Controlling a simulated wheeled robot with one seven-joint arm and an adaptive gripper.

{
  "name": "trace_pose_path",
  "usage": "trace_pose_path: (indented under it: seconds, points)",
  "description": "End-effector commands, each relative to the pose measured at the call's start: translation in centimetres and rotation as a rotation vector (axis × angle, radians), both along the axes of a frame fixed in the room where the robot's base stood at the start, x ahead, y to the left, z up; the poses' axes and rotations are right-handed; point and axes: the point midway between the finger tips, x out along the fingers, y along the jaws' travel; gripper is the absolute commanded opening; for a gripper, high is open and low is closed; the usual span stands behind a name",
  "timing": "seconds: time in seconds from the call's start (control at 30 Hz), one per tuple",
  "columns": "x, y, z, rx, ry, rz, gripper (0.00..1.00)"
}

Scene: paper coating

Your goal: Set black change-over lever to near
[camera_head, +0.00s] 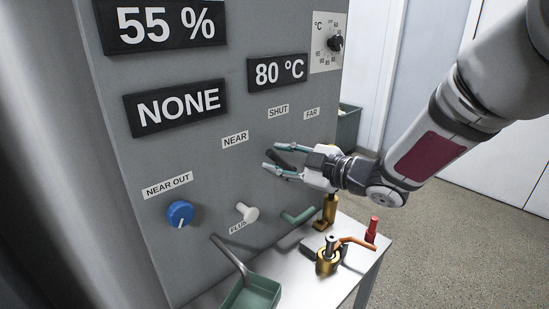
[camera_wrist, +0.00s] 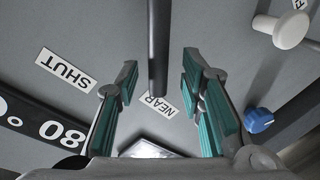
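The black change-over lever (camera_wrist: 158,45) is a dark rod coming in from the top of the wrist view. Its free end lies between the two fingers of my gripper (camera_wrist: 162,100), with a gap on each side. In the head view my gripper (camera_head: 272,158) is at the panel, its teal-padded fingers spread, with a dark piece of the lever (camera_head: 292,158) between them. The lever's pivot is hidden. The NEAR label (camera_head: 235,140) is left of my gripper; in the wrist view it (camera_wrist: 157,105) shows just past the lever's end. I cannot tell the lever's exact setting.
The SHUT label (camera_head: 278,111) and FAR label (camera_head: 312,113) are above my gripper. A blue knob (camera_head: 180,213) and a white knob (camera_head: 247,212) are lower left on the panel. Below stand a brass valve with an orange handle (camera_head: 355,243), a red-topped piece (camera_head: 371,229) and a green tray (camera_head: 252,293).

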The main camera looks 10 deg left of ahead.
Motion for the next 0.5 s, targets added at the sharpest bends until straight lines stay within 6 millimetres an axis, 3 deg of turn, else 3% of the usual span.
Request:
trace_pose_path:
  seconds: [0.3,0.5]
  points:
    - [-3.2,-5.7,0.9,-0.002,0.0,-0.004,0.36]
    - [-4.5,-7.8,1.3,-0.001,-0.001,-0.001,0.36]
